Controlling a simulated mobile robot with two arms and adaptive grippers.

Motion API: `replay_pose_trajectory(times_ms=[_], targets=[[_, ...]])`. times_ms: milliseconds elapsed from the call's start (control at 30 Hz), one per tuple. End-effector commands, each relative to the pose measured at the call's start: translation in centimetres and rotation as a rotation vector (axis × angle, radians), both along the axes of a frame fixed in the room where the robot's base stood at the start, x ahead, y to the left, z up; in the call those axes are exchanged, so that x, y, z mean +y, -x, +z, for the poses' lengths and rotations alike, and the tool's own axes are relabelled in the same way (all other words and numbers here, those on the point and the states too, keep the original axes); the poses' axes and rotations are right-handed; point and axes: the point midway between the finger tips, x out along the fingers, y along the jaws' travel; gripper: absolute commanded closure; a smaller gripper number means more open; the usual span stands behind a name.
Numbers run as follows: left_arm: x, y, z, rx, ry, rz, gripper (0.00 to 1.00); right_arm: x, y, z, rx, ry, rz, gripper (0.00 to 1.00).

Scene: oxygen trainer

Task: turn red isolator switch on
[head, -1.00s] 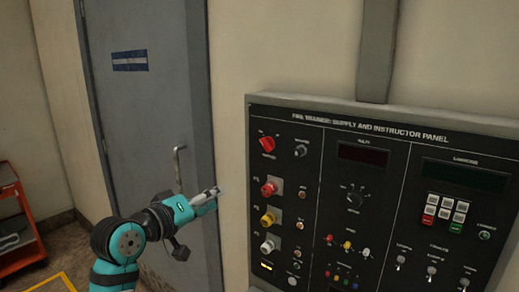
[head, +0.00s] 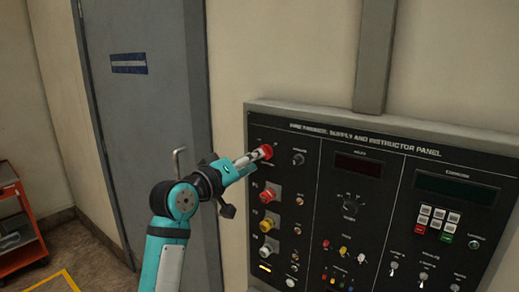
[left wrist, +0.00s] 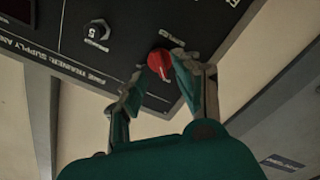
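The red isolator switch (head: 265,151) is a round red knob at the top left of the black instructor panel (head: 330,215). It also shows in the left wrist view (left wrist: 160,63), with a light pointer mark on it. My left gripper (head: 257,155) is at the knob, partly covering it in the head view. In the left wrist view its two fingers (left wrist: 155,75) are apart, one on each side of the knob. The right finger is very close to the knob; I cannot tell whether it touches. My right gripper is in neither view.
Below the switch are red (head: 273,191), yellow (head: 268,222) and white (head: 268,248) knobs. A grey door with a handle (head: 180,160) is behind my left arm. A red cart (head: 18,225) stands far left.

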Motion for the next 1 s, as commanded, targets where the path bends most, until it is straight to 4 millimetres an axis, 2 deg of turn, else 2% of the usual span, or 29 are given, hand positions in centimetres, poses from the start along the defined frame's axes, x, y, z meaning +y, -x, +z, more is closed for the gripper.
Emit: replay_pose_trajectory(times_ms=[100,233,633,867,1000], targets=[[-1.2,-1.5,0.3,0.001,0.0,-0.001,0.68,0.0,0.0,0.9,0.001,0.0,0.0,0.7],[-1.9,-2.5,0.1,0.001,0.0,-0.001,0.68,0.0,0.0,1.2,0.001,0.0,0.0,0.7],[-2.2,-3.0,0.0,-0.001,0.0,0.001,0.68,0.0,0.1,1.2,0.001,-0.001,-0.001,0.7],[-2.2,-3.0,0.0,-0.001,0.0,0.001,0.98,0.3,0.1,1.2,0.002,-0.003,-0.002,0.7],[-2.2,-3.0,0.0,0.0,0.0,0.0,1.0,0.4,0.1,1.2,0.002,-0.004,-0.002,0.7]])
